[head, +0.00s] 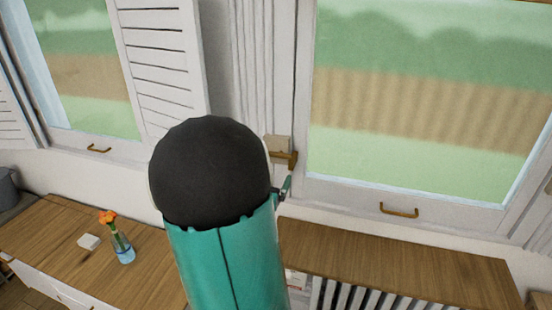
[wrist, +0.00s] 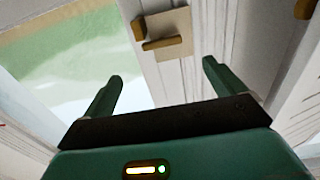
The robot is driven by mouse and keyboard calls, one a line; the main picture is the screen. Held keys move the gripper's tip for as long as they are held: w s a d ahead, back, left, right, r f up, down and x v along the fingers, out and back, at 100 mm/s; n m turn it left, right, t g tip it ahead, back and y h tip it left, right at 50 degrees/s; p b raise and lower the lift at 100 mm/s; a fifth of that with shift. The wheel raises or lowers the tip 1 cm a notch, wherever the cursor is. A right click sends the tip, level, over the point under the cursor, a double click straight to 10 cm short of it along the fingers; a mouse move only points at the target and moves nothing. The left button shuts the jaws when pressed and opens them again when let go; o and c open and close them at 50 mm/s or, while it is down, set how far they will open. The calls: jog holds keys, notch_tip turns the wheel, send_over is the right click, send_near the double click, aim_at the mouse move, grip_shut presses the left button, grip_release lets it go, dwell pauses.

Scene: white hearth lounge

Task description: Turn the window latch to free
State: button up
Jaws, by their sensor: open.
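The window latch (head: 288,158) shows in the head view as a brass-brown piece with a pale plate (head: 278,143), on the left frame of the right window. My arm partly covers that area. In the wrist view the latch lever (wrist: 163,43) lies across the pale plate, with a short brass piece (wrist: 138,29) beside it. My gripper (wrist: 162,72) is open and empty, its two green fingers apart. The latch appears beyond the fingertips, between their lines, with no visible contact. In the head view only a small green part of the gripper (head: 286,188) shows past my arm.
The right window (head: 420,100) has a brass pull (head: 399,211) on its lower rail. A wooden-topped cabinet (head: 400,265) stands below it. At left are a white louvred shutter (head: 160,65), and a counter (head: 50,235) with a flower vase (head: 122,247) and a small white block (head: 88,241).

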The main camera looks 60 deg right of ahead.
aim_at(279, 157)
jog(key=d, duration=0.3)
jog(key=w+d, duration=0.1)
jog(key=d, duration=0.3)
jog(key=w+d, duration=0.1)
jog(key=d, duration=0.3)
jog(key=shift+d, duration=0.2)
jog(key=shift+c, duration=0.4)
jog(key=c, duration=0.9)
